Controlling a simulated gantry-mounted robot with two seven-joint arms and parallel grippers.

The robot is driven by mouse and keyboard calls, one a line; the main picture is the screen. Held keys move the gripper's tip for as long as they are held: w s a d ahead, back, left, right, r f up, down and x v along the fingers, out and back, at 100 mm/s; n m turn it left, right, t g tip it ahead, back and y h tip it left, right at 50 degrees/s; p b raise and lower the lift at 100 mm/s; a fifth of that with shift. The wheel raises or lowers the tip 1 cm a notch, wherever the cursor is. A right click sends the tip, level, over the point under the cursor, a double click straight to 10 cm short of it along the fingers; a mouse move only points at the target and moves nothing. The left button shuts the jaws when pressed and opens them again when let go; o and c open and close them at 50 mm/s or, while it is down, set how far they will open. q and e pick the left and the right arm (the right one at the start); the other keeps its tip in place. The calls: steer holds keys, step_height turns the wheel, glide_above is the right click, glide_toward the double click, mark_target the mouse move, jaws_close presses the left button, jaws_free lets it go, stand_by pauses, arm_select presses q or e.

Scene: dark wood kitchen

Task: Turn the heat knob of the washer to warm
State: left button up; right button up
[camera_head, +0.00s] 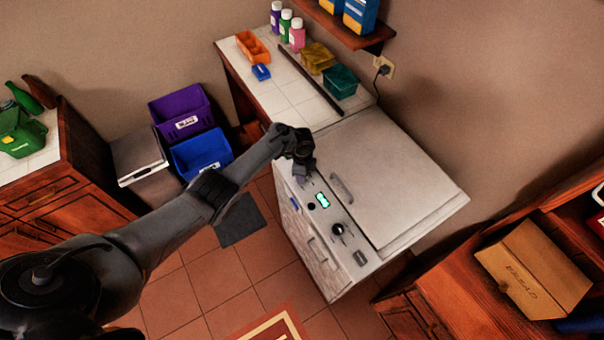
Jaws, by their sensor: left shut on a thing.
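The washer (383,172) is white, with its lid closed. Its control panel (325,217) runs along the front top edge, with a lit green display (322,200) and a black knob (338,229) nearer to me. My left arm reaches across from the lower left. My left gripper (303,172) is down at the panel's far end, pointing at the surface, shut on what seems to be a knob there. The gripper hides that knob, so its setting and marks cannot be read. My right gripper is out of view.
A tiled counter (290,85) with bottles and small bins stands behind the washer. Purple (180,108) and blue (202,152) bins are left of it. A bread box (533,268) sits at right. The lid handle (341,187) is close to my gripper. Floor in front is open.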

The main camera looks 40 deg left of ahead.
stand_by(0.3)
arm_select(q)
steer(key=o, duration=1.1)
steer(key=shift+c, duration=0.2)
steer(key=shift+r, duration=0.1)
step_height(320, 180, up, 11)
steer(key=p, duration=0.4)
steer(key=shift+f, duration=0.2)
